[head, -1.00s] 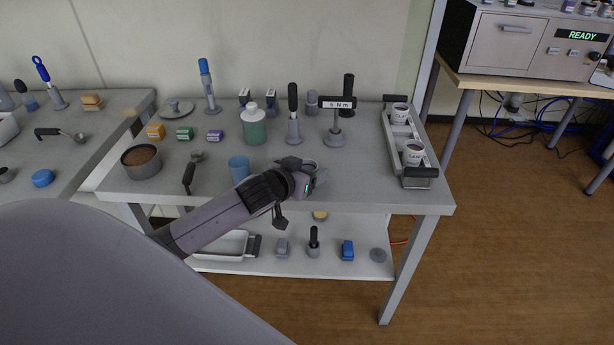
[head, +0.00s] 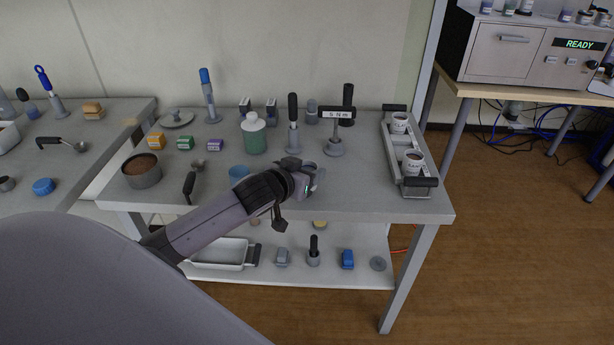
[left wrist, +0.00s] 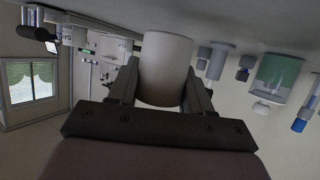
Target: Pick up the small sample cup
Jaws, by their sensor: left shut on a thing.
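My left gripper (head: 312,180) is over the front middle of the table in the head view, just in front of the upright tools. In the left wrist view it is shut on a plain, pale small sample cup (left wrist: 166,68), with one finger on each side. That view is turned over, with the tabletop along the top. In the head view the gripper mostly hides the held cup, and I cannot tell whether it touches the table. My right gripper is not in view.
A torque tool (head: 336,130), a green bottle (head: 253,134) and a blue cup (head: 238,173) are near my arm. The analyser (head: 520,50) reads READY.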

